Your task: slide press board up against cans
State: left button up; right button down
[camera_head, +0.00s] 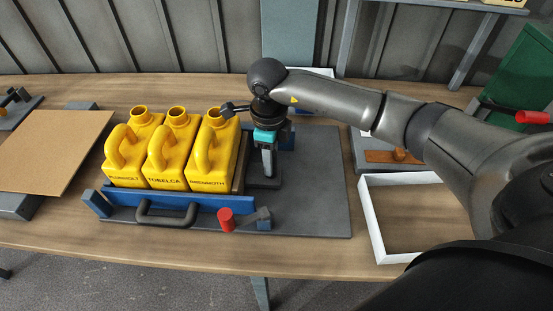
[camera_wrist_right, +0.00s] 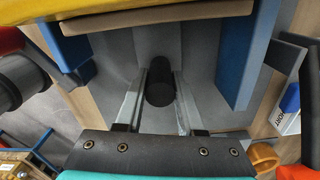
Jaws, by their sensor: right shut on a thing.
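Three yellow jerry cans (camera_head: 177,155) stand upright in a row on a grey base plate, their labels facing the front. The press board (camera_head: 240,165) is a thin brown board standing at the right end of the row, close to the rightmost can. It is mostly hidden by that can and my arm in the head view, and its edge crosses the top of the wrist view (camera_wrist_right: 155,18). My right gripper (camera_head: 267,172) points down just right of the board. Its fingers (camera_wrist_right: 158,98) are shut on the board's black handle (camera_wrist_right: 160,75). My left gripper is not in view.
A blue front rail (camera_head: 172,199) with a dark handle and a red knob (camera_head: 226,219) runs before the cans. The grey plate (camera_head: 315,190) is bare to the right. A white frame (camera_head: 376,230) lies further right. A tan panel (camera_head: 50,150) lies left.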

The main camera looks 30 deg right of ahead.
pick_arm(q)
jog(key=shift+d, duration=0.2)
pick_arm(e)
jog(key=shift+w+a, duration=0.1)
jog(key=shift+a, duration=0.1)
jog(key=c, duration=0.9)
grip_release()
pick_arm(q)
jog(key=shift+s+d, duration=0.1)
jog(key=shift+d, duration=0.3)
pick_arm(e)
jog(key=o, duration=0.4)
jog(key=shift+d, duration=0.1)
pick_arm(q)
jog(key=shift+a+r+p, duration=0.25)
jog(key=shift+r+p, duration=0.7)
pick_arm(e)
notch_tip(320, 180, up, 15)
jog(key=shift+r, duration=0.15)
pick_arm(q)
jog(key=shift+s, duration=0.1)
